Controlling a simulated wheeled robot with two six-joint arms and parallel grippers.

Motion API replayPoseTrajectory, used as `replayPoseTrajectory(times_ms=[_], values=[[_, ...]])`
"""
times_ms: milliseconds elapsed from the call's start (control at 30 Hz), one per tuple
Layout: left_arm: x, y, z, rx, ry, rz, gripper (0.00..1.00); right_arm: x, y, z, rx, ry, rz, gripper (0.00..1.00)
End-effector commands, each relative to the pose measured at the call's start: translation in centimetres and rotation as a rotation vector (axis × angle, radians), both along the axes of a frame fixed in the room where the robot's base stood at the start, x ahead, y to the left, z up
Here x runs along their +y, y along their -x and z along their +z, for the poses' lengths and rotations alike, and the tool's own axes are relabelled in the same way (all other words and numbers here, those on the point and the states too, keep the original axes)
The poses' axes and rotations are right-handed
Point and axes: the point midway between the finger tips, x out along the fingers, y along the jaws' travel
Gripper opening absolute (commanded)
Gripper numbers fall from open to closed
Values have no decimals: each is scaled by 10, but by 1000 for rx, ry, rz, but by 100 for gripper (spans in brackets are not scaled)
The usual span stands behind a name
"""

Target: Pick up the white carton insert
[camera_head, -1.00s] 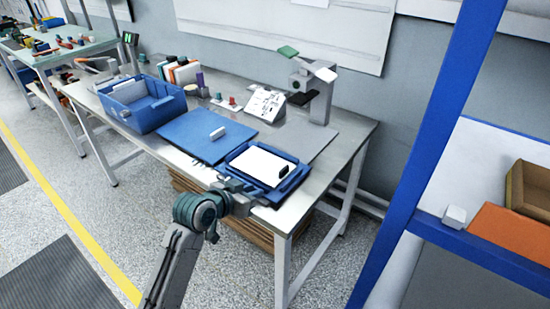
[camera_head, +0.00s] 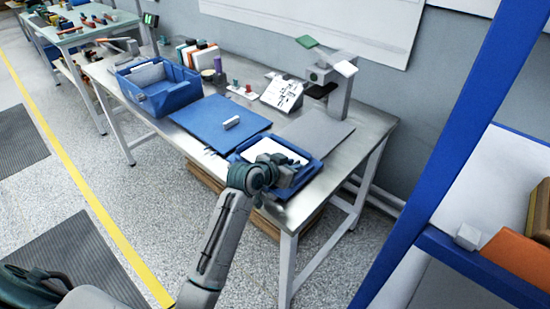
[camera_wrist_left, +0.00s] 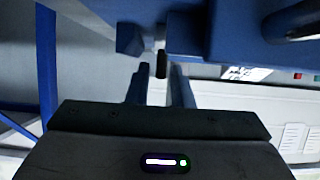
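A flat white piece (camera_head: 262,148), which looks like the white carton insert, lies in the blue tray (camera_head: 312,166) at the table's front right. My left arm partly covers it in the head view. My left gripper (camera_head: 290,168) is over the tray's front part; its fingers are hard to make out there. In the left wrist view the two fingers (camera_wrist_left: 160,90) stand apart, with a small dark upright thing (camera_wrist_left: 161,64) between or just beyond them. I cannot tell whether they touch it. No white piece is clearly between the fingers. My right gripper is not in view.
A blue bin (camera_head: 170,98) stands farther left. A grey stand (camera_head: 340,90) is behind, beside a bare grey mat (camera_head: 325,132). A blue post (camera_head: 440,150) rises at right.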

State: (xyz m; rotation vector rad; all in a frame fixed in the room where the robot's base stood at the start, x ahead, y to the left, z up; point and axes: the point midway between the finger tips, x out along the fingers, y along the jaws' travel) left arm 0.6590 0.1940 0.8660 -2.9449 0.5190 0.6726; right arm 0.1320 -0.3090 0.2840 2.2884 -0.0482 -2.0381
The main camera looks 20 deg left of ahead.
Motion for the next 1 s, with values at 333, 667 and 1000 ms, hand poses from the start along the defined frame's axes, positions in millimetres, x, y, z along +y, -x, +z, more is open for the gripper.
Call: replayPoseTrajectory(times_ms=[333,667,1000], values=[[-6,-17,-10,1,-1,1,20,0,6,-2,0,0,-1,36],[-6,-16,-9,1,-1,1,0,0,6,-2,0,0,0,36],[-6,-17,-3,-2,-1,1,0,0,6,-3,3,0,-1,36]])
